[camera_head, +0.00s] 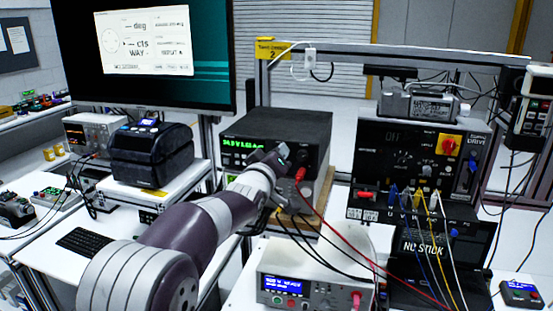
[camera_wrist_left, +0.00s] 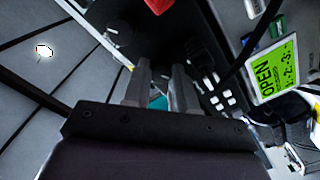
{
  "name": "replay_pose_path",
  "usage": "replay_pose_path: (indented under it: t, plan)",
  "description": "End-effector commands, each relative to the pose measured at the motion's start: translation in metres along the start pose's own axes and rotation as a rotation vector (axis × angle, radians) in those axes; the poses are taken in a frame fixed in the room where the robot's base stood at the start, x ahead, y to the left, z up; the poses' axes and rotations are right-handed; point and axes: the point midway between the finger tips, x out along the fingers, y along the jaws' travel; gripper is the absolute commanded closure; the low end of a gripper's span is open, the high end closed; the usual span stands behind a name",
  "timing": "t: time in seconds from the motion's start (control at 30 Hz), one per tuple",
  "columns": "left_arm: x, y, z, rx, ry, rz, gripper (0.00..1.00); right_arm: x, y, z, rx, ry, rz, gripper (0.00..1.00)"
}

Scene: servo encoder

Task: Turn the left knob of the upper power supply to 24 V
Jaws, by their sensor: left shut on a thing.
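The upper power supply (camera_head: 318,126) is a black box with a green lit display (camera_head: 246,143); its digits are too blurred to read surely. My left arm reaches in from the lower left, and my left gripper (camera_head: 281,153) is at the right part of its front panel. In the left wrist view the two fingers of my left gripper (camera_wrist_left: 161,78) are close together, shut on the left knob, which they hide. A dark round knob (camera_wrist_left: 118,32) stands apart from the fingers there. My right gripper is out of view.
A red plug (camera_head: 300,173) with red and black leads sits below the gripper. A grey bench instrument (camera_head: 312,275) is in front, and a black panel (camera_head: 418,155) with coloured cables stands to the right. A label printer (camera_head: 150,155) is on the left.

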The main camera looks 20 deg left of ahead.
Motion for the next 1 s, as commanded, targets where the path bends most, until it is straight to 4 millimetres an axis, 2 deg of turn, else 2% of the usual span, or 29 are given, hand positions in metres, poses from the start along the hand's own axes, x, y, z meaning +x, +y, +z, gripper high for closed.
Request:
replay_pose_path:
  t: [0.43,0.47,0.5,0.53,0.87,1.0]
  plan:
    - [0.0,0.0,-0.001,-0.009,0.002,0.001,1.0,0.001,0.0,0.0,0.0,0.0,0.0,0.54]
    - [0.0,0.0,-0.001,-0.009,0.002,0.001,0.68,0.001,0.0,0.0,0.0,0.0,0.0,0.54]
    - [0.0,0.0,-0.001,-0.009,0.002,0.001,0.54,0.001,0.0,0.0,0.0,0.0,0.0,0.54]
    - [0.0,0.0,-0.001,-0.009,0.002,0.001,0.48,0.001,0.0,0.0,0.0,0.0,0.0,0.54]
    - [-0.003,-0.001,0.0,-0.009,0.001,0.0,0.48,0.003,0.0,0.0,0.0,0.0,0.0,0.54]
    - [-0.021,-0.002,0.002,-0.009,0.003,0.001,0.48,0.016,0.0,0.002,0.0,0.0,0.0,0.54]
